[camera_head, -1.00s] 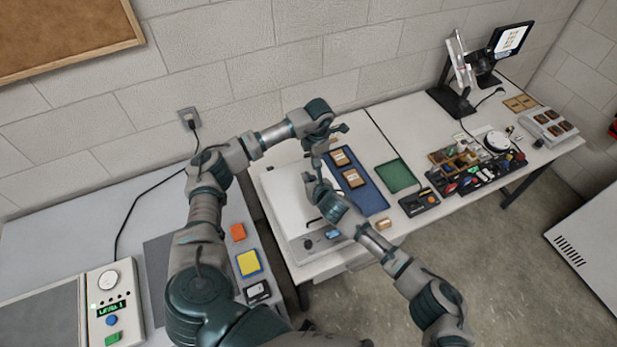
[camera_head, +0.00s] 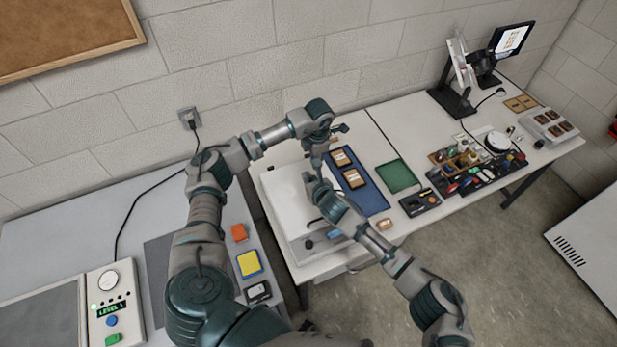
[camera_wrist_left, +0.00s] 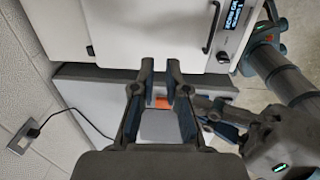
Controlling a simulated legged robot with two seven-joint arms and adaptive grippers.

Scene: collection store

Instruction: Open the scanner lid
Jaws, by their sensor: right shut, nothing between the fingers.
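The scanner (camera_head: 285,208) is a white, box-like device on the middle table, with its flat white lid lying shut. A black handle (camera_head: 314,222) is at its front edge; the handle (camera_wrist_left: 212,30) and a lit display (camera_wrist_left: 229,15) also show in the left wrist view. My right gripper (camera_head: 310,182) is shut and empty, above the scanner's right part; I cannot tell whether it touches the lid. My left gripper (camera_wrist_left: 160,66) is open and empty, its fingers apart over the scanner's near edge in the left wrist view. In the head view its fingers are hard to make out.
A blue tray (camera_head: 377,203) with brown-framed pieces lies right of the scanner, then a green mat (camera_head: 397,176) and a crowded tool area (camera_head: 470,170). On the left table are an orange block (camera_head: 238,232), a yellow block (camera_head: 249,264) and a control box (camera_head: 110,300).

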